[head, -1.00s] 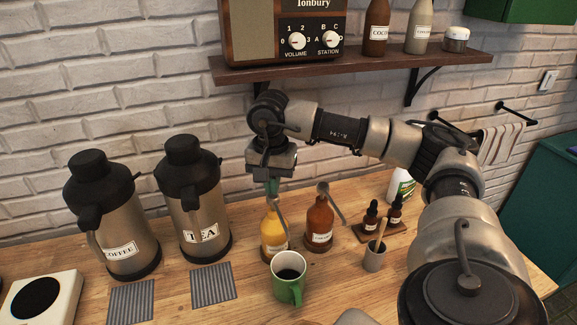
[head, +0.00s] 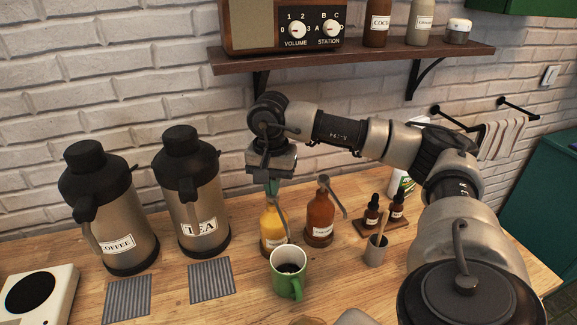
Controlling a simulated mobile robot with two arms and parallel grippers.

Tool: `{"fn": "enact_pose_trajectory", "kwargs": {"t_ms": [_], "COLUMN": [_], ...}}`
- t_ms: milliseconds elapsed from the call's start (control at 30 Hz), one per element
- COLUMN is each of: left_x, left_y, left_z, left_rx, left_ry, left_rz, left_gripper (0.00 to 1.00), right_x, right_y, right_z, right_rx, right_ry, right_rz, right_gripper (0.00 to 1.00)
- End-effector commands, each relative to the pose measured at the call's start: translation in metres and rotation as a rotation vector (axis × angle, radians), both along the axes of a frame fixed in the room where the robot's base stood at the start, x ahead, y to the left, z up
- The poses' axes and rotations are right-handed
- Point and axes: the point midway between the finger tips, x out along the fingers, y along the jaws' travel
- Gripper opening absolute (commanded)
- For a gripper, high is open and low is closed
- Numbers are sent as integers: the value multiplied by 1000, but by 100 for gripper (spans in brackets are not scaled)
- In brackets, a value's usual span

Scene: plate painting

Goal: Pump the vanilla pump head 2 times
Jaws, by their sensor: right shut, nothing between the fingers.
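A yellow bottle (head: 273,228) with a pump head and a label too small to read stands on the counter. A brown bottle (head: 320,219) with a metal pump spout stands just to its right. My right gripper (head: 272,189) points down directly over the yellow bottle's top, with its fingers shut and empty. The fingers hide most of that pump head, and I cannot tell whether they touch it. A green mug (head: 289,271) with dark liquid stands in front of the yellow bottle. My left gripper is not in view.
Two flasks, coffee (head: 110,215) and tea (head: 193,195), stand at the left behind striped mats (head: 212,281). Small dropper bottles (head: 371,213) and a cup with a stick (head: 376,252) stand to the right. A wall shelf (head: 350,61) hangs above my right arm.

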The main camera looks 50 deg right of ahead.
Motion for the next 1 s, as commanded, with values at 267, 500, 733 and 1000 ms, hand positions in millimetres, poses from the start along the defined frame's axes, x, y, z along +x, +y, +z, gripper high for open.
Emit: {"fn": "enact_pose_trajectory", "kwargs": {"t_ms": [267, 500, 733, 1000], "left_x": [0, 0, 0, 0], "left_y": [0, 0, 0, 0], "left_z": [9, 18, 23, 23], "left_rx": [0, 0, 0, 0], "left_ry": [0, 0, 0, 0], "left_rz": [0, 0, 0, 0], "left_gripper": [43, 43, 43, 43], "right_x": [-1, -1, -1, 0], "right_y": [1, 1, 0, 0], "right_z": [10, 26, 35, 35], "right_rx": [1, 0, 1, 0], "right_ry": [8, 5, 4, 4], "right_rz": [3, 2, 1, 1], "right_gripper": [0, 0, 0, 0]}}
